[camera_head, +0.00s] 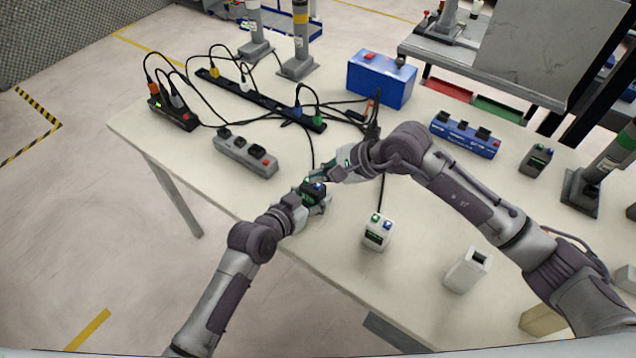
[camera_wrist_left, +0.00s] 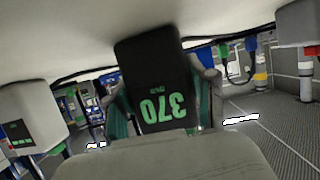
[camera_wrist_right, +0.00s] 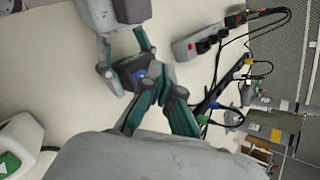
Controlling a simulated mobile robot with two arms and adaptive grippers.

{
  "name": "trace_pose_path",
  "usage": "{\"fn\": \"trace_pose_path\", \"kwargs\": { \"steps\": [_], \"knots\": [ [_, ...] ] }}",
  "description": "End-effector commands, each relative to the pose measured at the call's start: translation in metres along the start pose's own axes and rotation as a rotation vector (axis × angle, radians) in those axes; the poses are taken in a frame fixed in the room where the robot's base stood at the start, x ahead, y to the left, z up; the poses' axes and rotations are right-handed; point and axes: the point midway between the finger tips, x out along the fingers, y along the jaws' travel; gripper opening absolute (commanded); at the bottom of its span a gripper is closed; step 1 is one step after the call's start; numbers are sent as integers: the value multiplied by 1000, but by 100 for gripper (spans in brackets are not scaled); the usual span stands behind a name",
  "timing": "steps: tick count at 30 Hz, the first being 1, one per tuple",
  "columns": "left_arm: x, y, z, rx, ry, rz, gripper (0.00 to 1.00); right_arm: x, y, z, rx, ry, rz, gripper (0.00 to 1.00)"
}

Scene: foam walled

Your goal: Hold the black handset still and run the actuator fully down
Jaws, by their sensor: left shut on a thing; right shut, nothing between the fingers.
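My left gripper (camera_head: 312,199) is shut on the black handset (camera_head: 314,188), above the table's near left part. In the left wrist view the handset (camera_wrist_left: 157,95) shows an upside-down green 370 on its display. My right gripper (camera_head: 324,174) is shut and empty, its fingertips close beside the handset's button face. In the right wrist view its fingertips (camera_wrist_right: 158,82) are near a blue button (camera_wrist_right: 139,73); I cannot tell whether they touch it. Grey columns stand at the back (camera_head: 301,38) and at the right (camera_head: 612,158); which one is the handset's actuator is unclear.
A white handset (camera_head: 378,232) with green and blue buttons and a white holder (camera_head: 467,270) stand on the near table. A grey power strip (camera_head: 245,154), a long black strip (camera_head: 260,100), a blue box (camera_head: 381,80) and loose cables lie farther back. A dark handset (camera_head: 537,159) stands at the right.

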Motion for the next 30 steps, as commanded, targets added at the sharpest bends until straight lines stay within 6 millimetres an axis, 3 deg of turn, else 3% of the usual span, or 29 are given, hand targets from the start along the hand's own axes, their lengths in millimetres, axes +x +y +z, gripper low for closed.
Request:
{"fn": "trace_pose_path", "kwargs": {
  "steps": [30],
  "knots": [
    [0, 0, 0, 0, 0, 0, 16, 8, 6, -6, 0, 0, 1, 0]
  ]
}}
